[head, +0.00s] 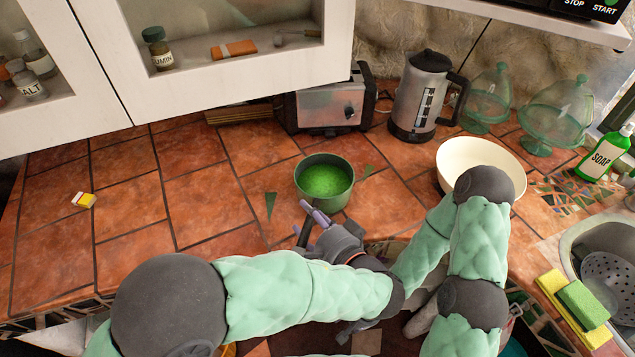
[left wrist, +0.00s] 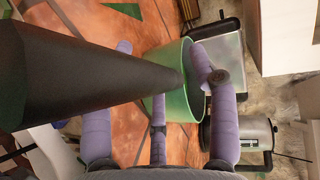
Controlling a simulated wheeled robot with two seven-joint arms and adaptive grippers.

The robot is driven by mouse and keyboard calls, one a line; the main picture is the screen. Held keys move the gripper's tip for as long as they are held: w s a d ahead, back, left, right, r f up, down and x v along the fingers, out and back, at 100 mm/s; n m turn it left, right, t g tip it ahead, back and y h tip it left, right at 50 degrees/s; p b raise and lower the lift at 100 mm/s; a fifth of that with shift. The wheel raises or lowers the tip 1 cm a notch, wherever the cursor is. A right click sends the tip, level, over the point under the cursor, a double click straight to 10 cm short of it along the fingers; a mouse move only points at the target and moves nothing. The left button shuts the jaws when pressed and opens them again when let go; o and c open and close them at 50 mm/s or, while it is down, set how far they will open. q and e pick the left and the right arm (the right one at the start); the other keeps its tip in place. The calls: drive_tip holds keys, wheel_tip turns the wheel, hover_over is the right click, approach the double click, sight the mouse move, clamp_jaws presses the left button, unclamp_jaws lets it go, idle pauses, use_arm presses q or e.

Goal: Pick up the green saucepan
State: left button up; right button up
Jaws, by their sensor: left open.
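The green saucepan (head: 324,182) stands upright on the tiled counter with bright green contents. Its dark handle (head: 304,232) points toward me. My left gripper (head: 315,214) is open right beside the handle, with its purple fingers near the pan's front side. In the left wrist view the dark handle (left wrist: 95,75) runs across the picture between the spread fingers (left wrist: 165,90) to the green pan wall (left wrist: 182,105). I cannot tell whether any finger touches it. My right gripper is low in the head view, mostly hidden by my arms, and its jaws do not show clearly.
A toaster (head: 325,108) and kettle (head: 421,95) stand behind the pan. A cream bowl (head: 480,156) and glass domes (head: 557,115) are to the right, with a soap bottle (head: 606,152) and sink (head: 590,240) beyond.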

use_arm(q)
drive_tip(key=shift+a, duration=0.1)
drive_tip(key=shift+s, duration=0.25)
drive_tip(key=shift+c, duration=1.4)
clamp_jaws()
drive_tip(key=shift+r, duration=0.2)
drive_tip(key=shift+r, duration=0.15)
